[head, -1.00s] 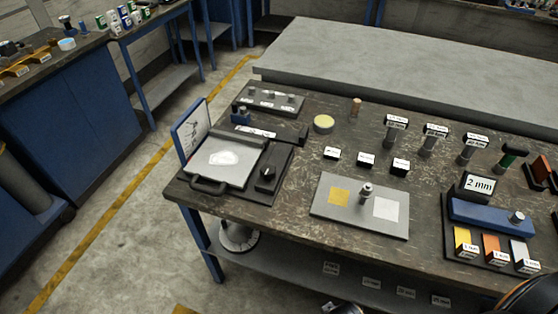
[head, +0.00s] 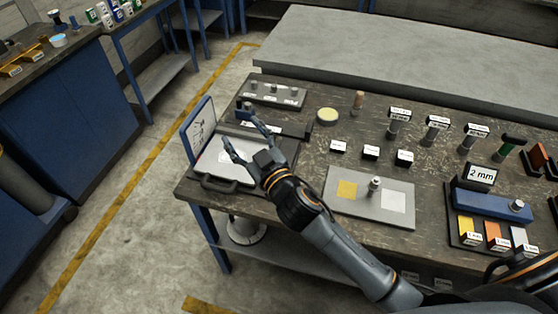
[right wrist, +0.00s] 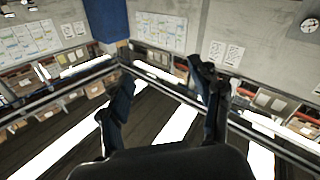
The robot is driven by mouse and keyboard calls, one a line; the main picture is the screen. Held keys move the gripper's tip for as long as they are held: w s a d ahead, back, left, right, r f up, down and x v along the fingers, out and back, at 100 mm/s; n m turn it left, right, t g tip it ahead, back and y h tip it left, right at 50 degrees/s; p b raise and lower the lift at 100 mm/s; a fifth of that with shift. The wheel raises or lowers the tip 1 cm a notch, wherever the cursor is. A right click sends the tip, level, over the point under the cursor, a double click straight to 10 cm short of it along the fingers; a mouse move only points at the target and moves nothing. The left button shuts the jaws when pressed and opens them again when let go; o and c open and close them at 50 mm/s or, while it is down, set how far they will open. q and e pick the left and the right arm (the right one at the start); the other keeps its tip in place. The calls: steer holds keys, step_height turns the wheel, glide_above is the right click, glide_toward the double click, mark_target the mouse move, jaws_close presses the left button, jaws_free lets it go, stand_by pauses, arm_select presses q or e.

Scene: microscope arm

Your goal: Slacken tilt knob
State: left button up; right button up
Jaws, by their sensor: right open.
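No part that I can surely call the tilt knob shows now. A dark block with a black knob, right of the light grey plate, is now mostly hidden behind my right gripper and forearm. My right gripper (head: 238,126) is open and empty over the plate (head: 214,168), its fingers pointing toward the far left. In the right wrist view the two dark fingers (right wrist: 163,75) are spread with nothing between them. My left gripper is out of view.
A grey board (head: 368,212) with yellow and white squares and a small post lies right of my forearm. A blue upright panel (head: 200,131) edges the plate. Labelled posts and blocks, and a 2 mm sign (head: 480,175), stand further right. A bare grey table (head: 420,65) is behind.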

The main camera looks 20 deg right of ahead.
steer(key=a+r+n+g+y, duration=0.3)
steer(key=a+r+n+y, duration=0.6)
steer(key=a+n+y, duration=0.25)
steer(key=s+a+f+n+g+y, duration=0.2)
steer(key=s+a+f+n+g, duration=0.15)
steer(key=a+n+g, duration=0.5)
steer(key=w+d+f+n+g+h, duration=0.25)
steer(key=d+f+g+h, duration=0.45)
steer(key=d+f+h, duration=0.4)
steer(key=w+d+r+m+h, duration=0.15)
steer(key=d+h, duration=0.25)
steer(key=d, duration=0.5)
steer(key=w+d+r+m+h, duration=0.1)
steer(key=w+d+h, duration=0.15)
steer(key=d, duration=0.75)
steer(key=shift+t+h, duration=0.35)
steer(key=shift+h, duration=0.05)
steer(key=f+p, duration=0.1)
steer(key=f, duration=0.3)
steer(key=f+p, duration=0.1)
steer(key=f, duration=0.3)
steer(key=f+p, duration=0.2)
steer(key=f, duration=0.2)
steer(key=shift+a+f, duration=0.25)
steer(key=shift+a, duration=0.1)
steer(key=shift+f, duration=0.35)
